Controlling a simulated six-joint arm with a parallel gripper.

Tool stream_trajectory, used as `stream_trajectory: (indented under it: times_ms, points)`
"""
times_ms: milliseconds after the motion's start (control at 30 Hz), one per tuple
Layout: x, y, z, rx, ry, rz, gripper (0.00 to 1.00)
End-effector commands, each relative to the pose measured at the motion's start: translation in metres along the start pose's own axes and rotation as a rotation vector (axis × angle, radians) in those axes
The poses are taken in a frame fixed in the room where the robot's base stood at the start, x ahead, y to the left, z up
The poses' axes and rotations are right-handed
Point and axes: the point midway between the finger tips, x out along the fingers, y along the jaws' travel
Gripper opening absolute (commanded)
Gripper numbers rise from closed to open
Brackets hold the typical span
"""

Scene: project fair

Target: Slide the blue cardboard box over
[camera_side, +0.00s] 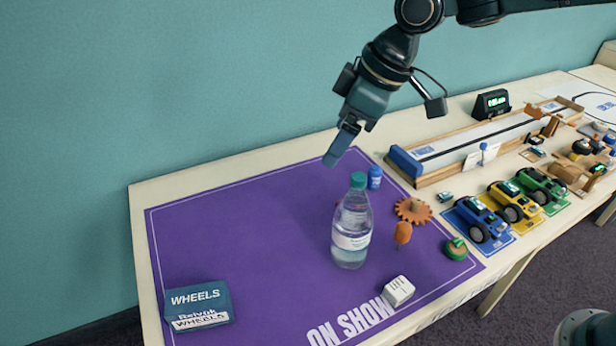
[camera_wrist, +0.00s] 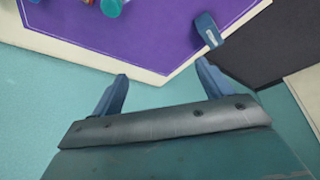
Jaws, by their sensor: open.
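The blue cardboard box (camera_side: 199,298), printed WHEELS, lies on the purple mat (camera_side: 250,220) near its front left corner in the side view. In the wrist view the box (camera_wrist: 208,30) is beyond the right fingertip, near the mat's edge. My gripper (camera_side: 336,156) is above the back of the mat, right of the box and well apart from it. In the wrist view its two fingers are spread with nothing between them (camera_wrist: 162,72).
A clear bottle (camera_side: 351,225) with a green cap stands upright on the mat, right of the box. A small blue jar (camera_side: 375,177), a brown gear (camera_side: 413,210) and a white block (camera_side: 397,291) are nearby. Toy cars (camera_side: 482,218) line the right. The mat's left middle is clear.

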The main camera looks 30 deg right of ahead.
Motion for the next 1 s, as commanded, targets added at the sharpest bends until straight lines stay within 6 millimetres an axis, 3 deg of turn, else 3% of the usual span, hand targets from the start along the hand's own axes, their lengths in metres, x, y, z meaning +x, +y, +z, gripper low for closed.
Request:
stream_trajectory:
  times_ms: [500, 1000]
  points:
    - [0.107, -0.055, -0.062, -0.222, -0.011, -0.108, 0.78]
    - [0.214, -0.128, -0.089, -0.420, -0.013, -0.208, 0.78]
